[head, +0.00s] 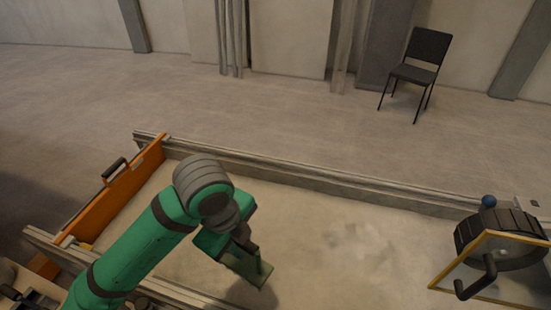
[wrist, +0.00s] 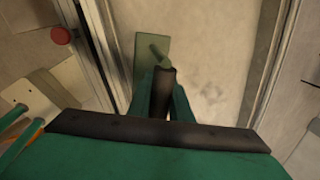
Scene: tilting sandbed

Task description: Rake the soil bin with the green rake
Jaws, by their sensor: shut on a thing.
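The soil bin (head: 345,190) is a long, pale trough with grey rails, filled with light sandy soil (head: 310,245). My gripper (head: 238,243) is over the left-middle part of the soil and shut on the green rake (head: 256,271). In the wrist view the rake's flat green head (wrist: 150,52) lies beyond my gripper (wrist: 163,85), and its dark handle stands between the fingers. A shadow lies on the soil by the rake head. I cannot tell whether the head touches the soil. My arm hides the near left part of the bin.
An orange end panel (head: 110,200) with a black handle closes the bin's left end. At the right end are a dark wheel (head: 497,232), a crank handle (head: 477,280) and a blue knob (head: 489,201). A red knob (wrist: 61,35) shows outside the rail. A chair (head: 418,65) stands far behind.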

